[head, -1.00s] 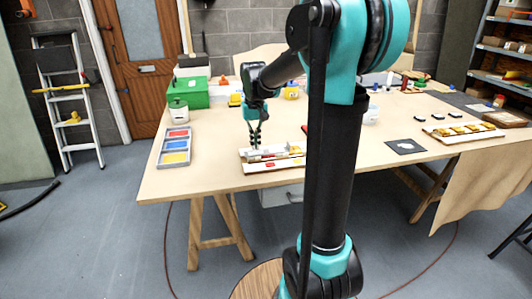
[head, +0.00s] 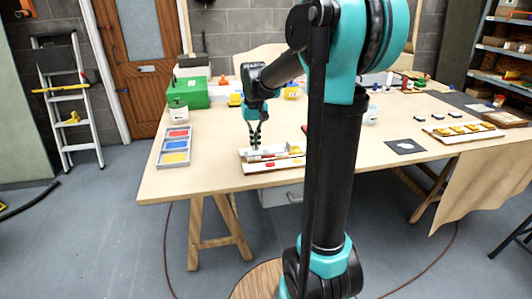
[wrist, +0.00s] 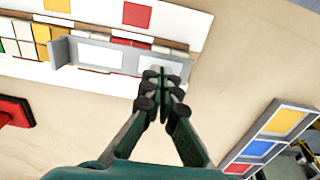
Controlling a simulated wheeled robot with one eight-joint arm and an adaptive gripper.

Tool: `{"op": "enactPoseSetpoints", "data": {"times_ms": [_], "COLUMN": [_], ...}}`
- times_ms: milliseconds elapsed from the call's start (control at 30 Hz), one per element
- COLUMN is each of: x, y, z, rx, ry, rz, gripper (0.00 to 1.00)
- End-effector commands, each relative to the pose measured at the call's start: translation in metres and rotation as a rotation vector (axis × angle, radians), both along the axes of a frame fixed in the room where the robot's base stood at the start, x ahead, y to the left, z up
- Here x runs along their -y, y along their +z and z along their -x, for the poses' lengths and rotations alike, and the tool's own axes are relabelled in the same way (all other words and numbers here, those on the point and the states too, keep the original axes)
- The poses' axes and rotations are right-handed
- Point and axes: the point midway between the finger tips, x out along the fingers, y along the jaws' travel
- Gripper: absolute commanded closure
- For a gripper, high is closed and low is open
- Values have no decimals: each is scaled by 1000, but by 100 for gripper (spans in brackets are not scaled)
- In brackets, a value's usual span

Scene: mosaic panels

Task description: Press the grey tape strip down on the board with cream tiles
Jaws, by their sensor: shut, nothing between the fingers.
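The white board with cream tiles (head: 262,168) lies near the table's front left edge; the wrist view shows it (wrist: 190,15) across the top, with cream, red, yellow and green squares. The grey tape strip (wrist: 122,58) lies along the board's tile row, with pale patches on it. Its left end (wrist: 60,52) seems to stand up. My gripper (head: 255,142) is shut and empty. In the wrist view its fingertips (wrist: 162,76) are over the strip's right end and hide part of it. I cannot tell whether they touch it.
A tray with red, blue and yellow compartments (head: 175,148) stands left of the board. A red-topped block (wrist: 14,112) lies near the board. A green box (head: 190,92) stands behind. Another board with yellow tiles (head: 463,131) lies at the right.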

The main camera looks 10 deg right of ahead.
Motion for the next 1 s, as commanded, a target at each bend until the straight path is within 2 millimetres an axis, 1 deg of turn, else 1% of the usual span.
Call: {"op": "enactPoseSetpoints", "data": {"times_ms": [367, 1000], "x": [0, 0], "y": [0, -11], "z": [0, 0], "rx": [0, 0], "ry": [0, 0], "rz": [0, 0], "gripper": [100, 100]}}
